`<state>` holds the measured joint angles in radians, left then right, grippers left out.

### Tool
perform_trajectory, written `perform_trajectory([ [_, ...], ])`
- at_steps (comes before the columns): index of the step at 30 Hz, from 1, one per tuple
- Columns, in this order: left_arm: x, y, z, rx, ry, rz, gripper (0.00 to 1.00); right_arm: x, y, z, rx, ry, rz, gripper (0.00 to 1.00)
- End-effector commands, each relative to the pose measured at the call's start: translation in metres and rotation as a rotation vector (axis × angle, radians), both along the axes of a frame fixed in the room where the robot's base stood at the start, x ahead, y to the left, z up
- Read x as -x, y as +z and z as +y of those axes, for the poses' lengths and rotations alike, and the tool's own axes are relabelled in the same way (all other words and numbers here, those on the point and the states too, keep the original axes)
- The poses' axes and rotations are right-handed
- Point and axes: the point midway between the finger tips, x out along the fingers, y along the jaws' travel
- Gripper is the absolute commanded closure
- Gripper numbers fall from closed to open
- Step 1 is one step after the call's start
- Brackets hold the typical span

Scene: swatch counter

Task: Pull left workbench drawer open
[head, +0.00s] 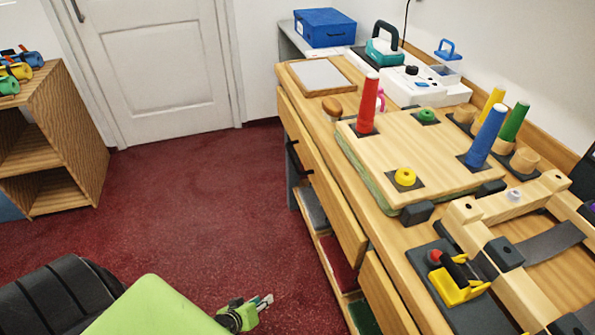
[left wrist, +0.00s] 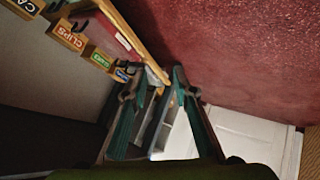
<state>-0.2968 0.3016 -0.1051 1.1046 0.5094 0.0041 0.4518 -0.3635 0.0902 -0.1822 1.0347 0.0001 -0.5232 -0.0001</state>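The wooden workbench (head: 408,238) runs down the right side of the head view. Its left drawer front (head: 322,178) faces the red floor, with a dark handle (head: 292,155) near its far end. I cannot tell whether this drawer is fully shut. A second drawer front (head: 385,295) is nearer to me. My left gripper (head: 266,300) is over the floor at the bottom, left of the bench and apart from both fronts. In the left wrist view its two fingers (left wrist: 170,80) stand apart with nothing held between them. My right gripper is not in view.
A wooden shelf unit (head: 60,135) stands at the left, and a white door (head: 160,70) is at the back. The red floor (head: 190,200) between them and the bench is clear. Coloured cones, including a red one (head: 368,103), stand on the bench.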

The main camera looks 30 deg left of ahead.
Motion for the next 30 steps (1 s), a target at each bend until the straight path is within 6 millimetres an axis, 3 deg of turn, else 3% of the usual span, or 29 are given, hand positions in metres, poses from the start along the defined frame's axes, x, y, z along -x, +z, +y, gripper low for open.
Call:
perform_trajectory([
  [1,-0.043,0.021,0.02,0.084,0.089,-0.138,0.74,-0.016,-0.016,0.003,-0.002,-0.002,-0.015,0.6],
  [3,-0.091,0.075,0.039,0.233,0.198,-0.319,0.74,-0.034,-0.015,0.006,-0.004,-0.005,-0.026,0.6],
  [6,-0.139,0.153,0.056,0.461,0.301,-0.542,0.74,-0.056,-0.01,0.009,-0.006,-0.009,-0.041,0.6],
  [9,-0.164,0.222,0.064,0.679,0.351,-0.705,0.74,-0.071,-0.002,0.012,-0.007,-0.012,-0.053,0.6],
  [13,-0.176,0.284,0.065,0.889,0.372,-0.828,0.74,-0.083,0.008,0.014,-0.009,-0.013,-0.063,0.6],
  [18,-0.181,0.318,0.066,1.011,0.378,-0.883,0.74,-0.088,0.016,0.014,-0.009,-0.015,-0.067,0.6],
  [23,-0.194,0.324,0.067,1.021,0.379,-0.89,0.74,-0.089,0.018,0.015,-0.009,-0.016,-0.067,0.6],
  [30,-0.232,0.329,0.07,1.02,0.379,-0.888,0.74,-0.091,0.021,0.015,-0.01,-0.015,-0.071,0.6],
])
